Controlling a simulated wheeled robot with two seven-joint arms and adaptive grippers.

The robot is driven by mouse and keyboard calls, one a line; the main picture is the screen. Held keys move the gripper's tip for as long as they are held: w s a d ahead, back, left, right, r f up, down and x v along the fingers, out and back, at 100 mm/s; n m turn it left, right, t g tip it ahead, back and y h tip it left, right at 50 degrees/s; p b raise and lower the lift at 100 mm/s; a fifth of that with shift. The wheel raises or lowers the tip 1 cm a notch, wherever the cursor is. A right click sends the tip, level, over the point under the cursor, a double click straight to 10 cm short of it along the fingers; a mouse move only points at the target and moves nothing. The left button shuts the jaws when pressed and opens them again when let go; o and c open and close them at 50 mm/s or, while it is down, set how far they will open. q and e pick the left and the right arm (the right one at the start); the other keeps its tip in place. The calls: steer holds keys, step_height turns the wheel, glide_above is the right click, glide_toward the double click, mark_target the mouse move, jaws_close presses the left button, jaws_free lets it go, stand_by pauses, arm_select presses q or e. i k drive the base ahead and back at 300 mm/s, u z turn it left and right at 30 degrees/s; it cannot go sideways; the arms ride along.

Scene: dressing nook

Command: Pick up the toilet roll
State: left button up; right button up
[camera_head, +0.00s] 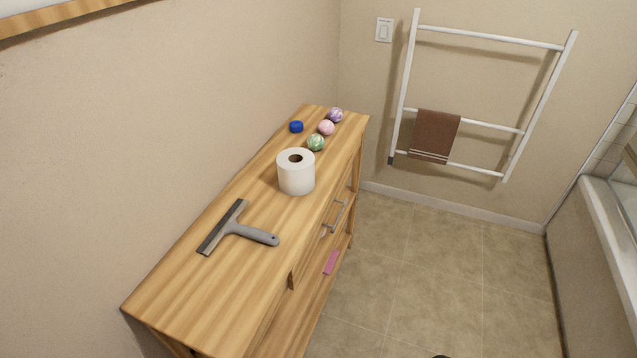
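A white toilet roll (296,177) stands upright on the top of a wooden cabinet (180,295), near the middle of its length. Its round core opening faces up. Neither my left gripper nor my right gripper can be made out in the head view.
A grey squeegee (237,230) lies in front of the roll. Behind the roll are a green ball (316,143), a pink ball (326,128), a purple ball (336,115) and a small blue object (296,127). A wall stands left of the cabinet; tiled floor (440,270) is clear to its right.

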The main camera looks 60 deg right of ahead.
mark_target(296, 166)
steer(key=k, duration=0.3)
steer(key=z, duration=0.85)
